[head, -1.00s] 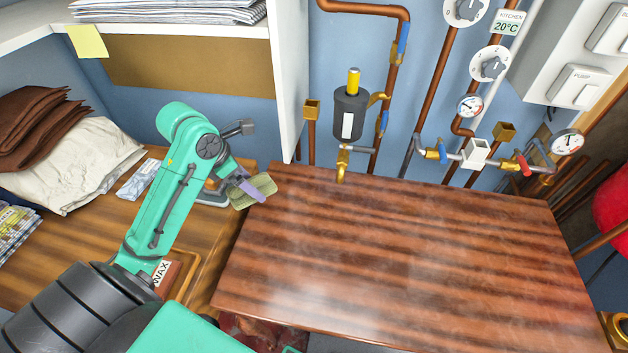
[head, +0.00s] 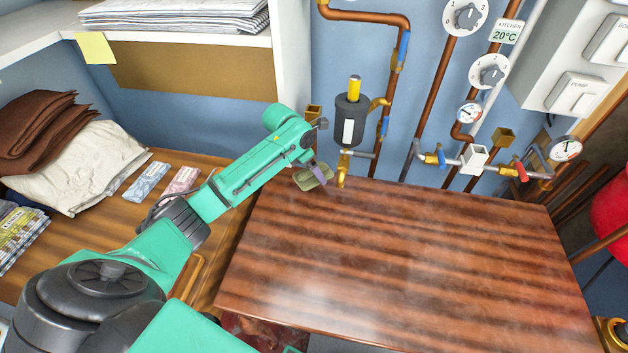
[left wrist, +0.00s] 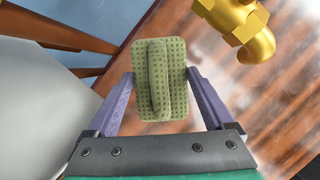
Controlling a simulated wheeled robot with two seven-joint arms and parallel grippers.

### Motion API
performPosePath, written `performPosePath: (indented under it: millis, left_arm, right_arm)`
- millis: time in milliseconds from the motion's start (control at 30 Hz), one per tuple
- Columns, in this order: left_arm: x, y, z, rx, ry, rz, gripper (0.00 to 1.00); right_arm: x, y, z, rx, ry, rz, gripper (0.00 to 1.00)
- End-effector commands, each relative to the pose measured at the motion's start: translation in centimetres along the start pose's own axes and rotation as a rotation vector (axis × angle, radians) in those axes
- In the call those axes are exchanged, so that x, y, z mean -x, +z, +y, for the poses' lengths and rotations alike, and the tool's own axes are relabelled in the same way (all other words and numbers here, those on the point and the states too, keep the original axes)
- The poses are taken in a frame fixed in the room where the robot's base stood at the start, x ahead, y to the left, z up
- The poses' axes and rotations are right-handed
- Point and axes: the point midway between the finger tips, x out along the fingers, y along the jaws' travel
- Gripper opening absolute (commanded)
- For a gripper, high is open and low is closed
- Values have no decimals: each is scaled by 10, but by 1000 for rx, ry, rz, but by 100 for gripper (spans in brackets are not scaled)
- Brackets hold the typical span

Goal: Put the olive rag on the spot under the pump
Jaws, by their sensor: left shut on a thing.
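The olive rag (head: 314,177) is a flat, waffle-textured pad with a raised fold along its middle. My left gripper (head: 317,170) is shut on it and holds it above the back left part of the wooden table (head: 400,260). In the left wrist view the rag (left wrist: 178,80) sits between the two purple fingers of the gripper (left wrist: 160,95). The brass spout (head: 342,178) is just right of the rag and also shows in the left wrist view (left wrist: 240,25). Above the spout is a dark cylinder with a yellow top (head: 350,120). My right gripper is not in view.
Copper pipes, valves and gauges (head: 470,112) line the back wall. A white cabinet panel (head: 290,55) stands behind my left arm. Folded brown cloths (head: 40,120) and a pale sack (head: 85,165) lie at left. The tabletop's middle and right are clear.

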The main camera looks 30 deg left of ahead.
Motion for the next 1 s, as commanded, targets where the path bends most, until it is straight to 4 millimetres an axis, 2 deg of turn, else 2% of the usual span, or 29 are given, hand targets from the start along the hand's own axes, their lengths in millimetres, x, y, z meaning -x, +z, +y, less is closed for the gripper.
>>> performPosePath:
  millis: [233, 600, 633, 667, 1000]
  left_arm:
    - [-42, -18, 0, -1, 0, 2, 33]
    - [-51, -17, 0, -1, 0, -1, 33]
    - [-51, -17, 0, -1, 0, -1, 90]
    - [-51, -17, 0, -1, 0, -1, 100]
    - [-45, -16, 1, -2, 2, 0, 100]
  right_arm:
    - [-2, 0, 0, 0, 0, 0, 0]
    - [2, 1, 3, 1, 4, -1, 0]
    - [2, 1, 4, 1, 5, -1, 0]
    - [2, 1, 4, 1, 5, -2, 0]
    - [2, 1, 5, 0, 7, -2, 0]
